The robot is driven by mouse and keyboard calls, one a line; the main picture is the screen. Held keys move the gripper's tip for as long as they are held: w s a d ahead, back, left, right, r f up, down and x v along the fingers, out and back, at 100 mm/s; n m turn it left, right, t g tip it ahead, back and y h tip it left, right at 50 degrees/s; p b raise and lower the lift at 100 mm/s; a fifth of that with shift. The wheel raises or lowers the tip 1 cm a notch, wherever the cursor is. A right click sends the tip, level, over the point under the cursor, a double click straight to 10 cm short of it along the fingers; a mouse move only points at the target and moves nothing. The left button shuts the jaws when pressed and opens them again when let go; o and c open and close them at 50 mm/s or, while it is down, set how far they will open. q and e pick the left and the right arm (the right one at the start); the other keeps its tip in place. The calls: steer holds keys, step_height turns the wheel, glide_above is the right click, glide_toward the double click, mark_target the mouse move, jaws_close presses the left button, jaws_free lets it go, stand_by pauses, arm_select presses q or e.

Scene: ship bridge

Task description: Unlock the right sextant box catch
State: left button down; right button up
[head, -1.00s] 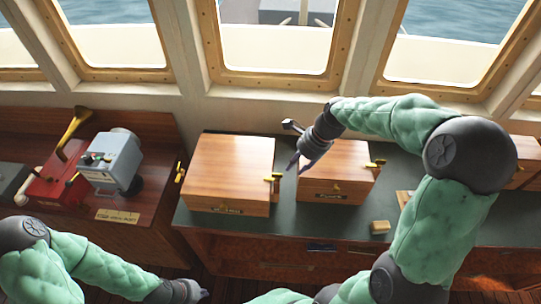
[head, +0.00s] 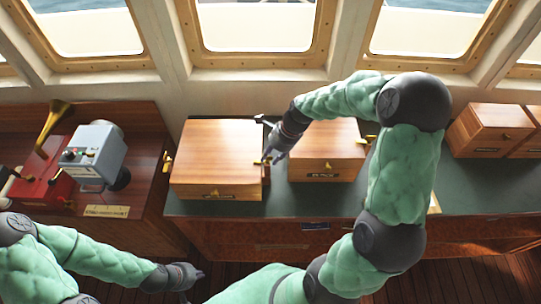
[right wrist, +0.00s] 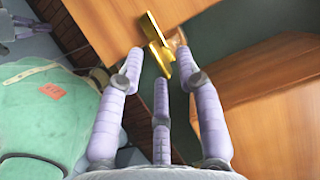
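The sextant box (head: 215,150) is the larger wooden box left of centre on the dark green counter top in the head view. Its left brass catch (head: 167,162) sticks out at its left side. Its right catch is partly hidden by my right gripper in the head view; the right wrist view shows the brass catch (right wrist: 157,40) clearly. My right gripper (right wrist: 160,57) is open, with its fingertips spread on either side of the catch's near end. I cannot tell whether they touch it. My left gripper (head: 201,277) is low in front of the counter, away from the box.
A smaller wooden box (head: 325,165) stands close on the right, leaving a narrow gap for my right gripper. More wooden boxes (head: 490,128) stand at far right. A console with a grey device (head: 93,152) is at left.

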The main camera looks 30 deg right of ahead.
steer(key=shift+a+f, duration=0.1)
steer(key=shift+f, duration=0.15)
jaws_close()
